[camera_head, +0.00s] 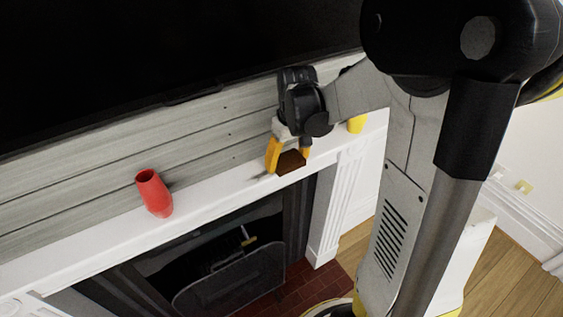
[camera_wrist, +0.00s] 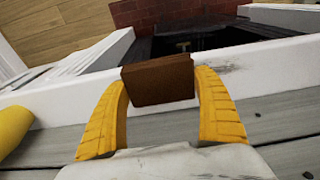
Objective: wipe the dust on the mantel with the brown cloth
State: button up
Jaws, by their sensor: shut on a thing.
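The brown cloth (camera_head: 290,162) is a small folded block held between the yellow fingers of my gripper (camera_head: 287,158). In the wrist view the cloth (camera_wrist: 158,81) sits between the two fingertips of my gripper (camera_wrist: 160,85), over the mantel. The white mantel (camera_head: 226,193) runs along the wall above the fireplace. In the wrist view a dark grey dust smudge (camera_wrist: 231,68) shows on the mantel just right of the cloth. I cannot tell whether the cloth touches the mantel.
A red vase (camera_head: 154,193) stands on the mantel left of my gripper. A yellow object (camera_head: 357,124) stands on it to the right, close in the wrist view (camera_wrist: 12,129). A dark screen (camera_head: 150,50) hangs above.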

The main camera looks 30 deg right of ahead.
aim_at(243, 183)
jog(key=shift+a+r, duration=0.1)
jog(key=shift+a, duration=6.65)
jog(key=shift+r+p, duration=2.05)
jog(key=shift+r, duration=1)
